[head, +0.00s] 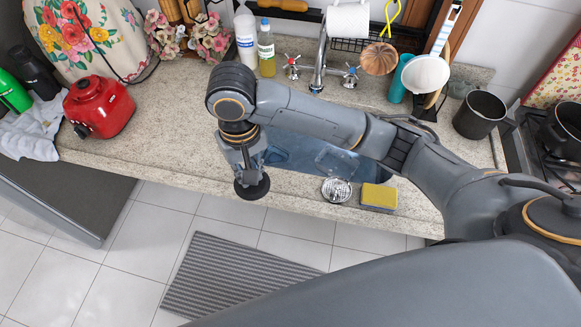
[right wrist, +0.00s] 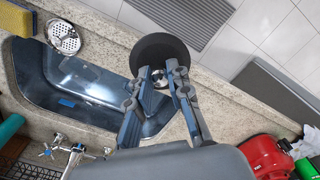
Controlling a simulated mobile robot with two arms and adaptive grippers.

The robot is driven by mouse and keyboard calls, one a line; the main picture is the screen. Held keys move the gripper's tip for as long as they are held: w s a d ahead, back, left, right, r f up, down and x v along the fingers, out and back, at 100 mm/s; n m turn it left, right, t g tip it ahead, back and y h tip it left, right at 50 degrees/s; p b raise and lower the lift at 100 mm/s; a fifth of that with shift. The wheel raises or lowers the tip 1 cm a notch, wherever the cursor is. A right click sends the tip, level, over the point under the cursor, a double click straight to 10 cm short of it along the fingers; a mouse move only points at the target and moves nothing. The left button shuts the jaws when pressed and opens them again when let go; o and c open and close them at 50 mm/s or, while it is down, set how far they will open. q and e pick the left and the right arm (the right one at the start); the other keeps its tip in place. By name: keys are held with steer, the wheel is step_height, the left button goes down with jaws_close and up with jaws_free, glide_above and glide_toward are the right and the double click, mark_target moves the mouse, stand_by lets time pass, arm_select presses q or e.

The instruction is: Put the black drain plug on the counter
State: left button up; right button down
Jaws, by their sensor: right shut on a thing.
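The black drain plug (head: 252,188) is a dark round disc. It hangs below my right gripper (head: 246,168) in the head view, at the counter's front edge, left of the sink. In the right wrist view the plug (right wrist: 166,55) is at the fingertips of my right gripper (right wrist: 160,78), which is shut on its small metal part. It appears held above the surface; the exact height is hard to tell. The speckled stone counter (head: 175,115) runs along the wall. My arm hides part of the counter and sink. My left gripper is not in view.
The sink (head: 290,150) lies right of the plug, with a metal strainer (head: 337,190) and a yellow sponge (head: 379,197) at its front. A red appliance (head: 99,106) stands on the left. The counter between appliance and sink is clear. Bottles (head: 266,48) stand behind.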

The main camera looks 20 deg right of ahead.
steer(key=w+d+f+p, duration=0.1)
steer(key=w+d+f, duration=0.4)
steer(key=d+f, duration=0.1)
steer(key=w+d+f+p, duration=0.1)
steer(key=w+d+f, duration=0.2)
steer(key=f, duration=0.1)
steer(key=shift+w+d+p, duration=0.15)
steer(key=shift+w+p, duration=0.15)
steer(key=shift+w, duration=0.05)
step_height(320, 180, down, 2)
steer(key=shift+f, duration=0.25)
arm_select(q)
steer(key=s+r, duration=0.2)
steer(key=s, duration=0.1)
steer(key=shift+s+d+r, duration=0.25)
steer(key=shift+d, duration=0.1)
arm_select(e)
steer(key=shift+f, duration=0.1)
steer(key=c, duration=1.3)
jaws_free()
steer(key=shift+o, duration=0.2)
